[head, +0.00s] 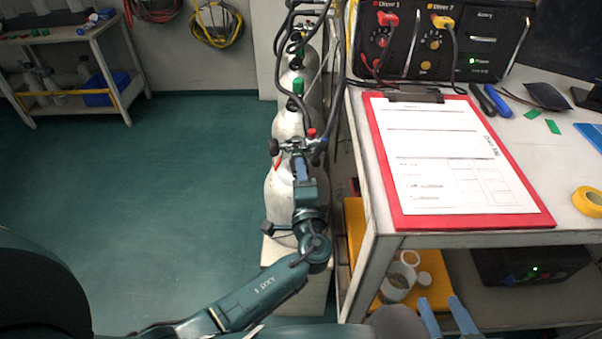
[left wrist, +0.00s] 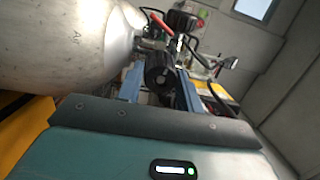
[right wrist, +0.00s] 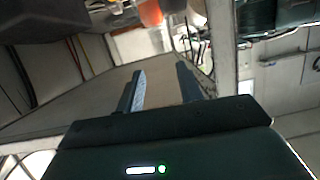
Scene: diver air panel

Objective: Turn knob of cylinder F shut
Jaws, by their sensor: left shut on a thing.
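The nearest white gas cylinder (head: 281,200) stands at the front of a row beside the table; I cannot read a letter F on it. Its valve (head: 297,146) carries hoses, a red cap and a dark knob at the left. In the left wrist view the cylinder (left wrist: 70,45) fills the upper left, and a black ribbed knob (left wrist: 160,76) sits between the fingers. My left gripper (head: 301,166) is at this valve, shut on the black knob. My right gripper (head: 443,312) is open and empty, low in front of the table; it also shows in the right wrist view (right wrist: 160,82).
More cylinders with green caps (head: 298,86) stand behind, with black hoses above. The table (head: 375,250) at the right bears a red clipboard (head: 395,205) and the diver panel (head: 440,40). Open green floor (head: 190,150) lies to the left.

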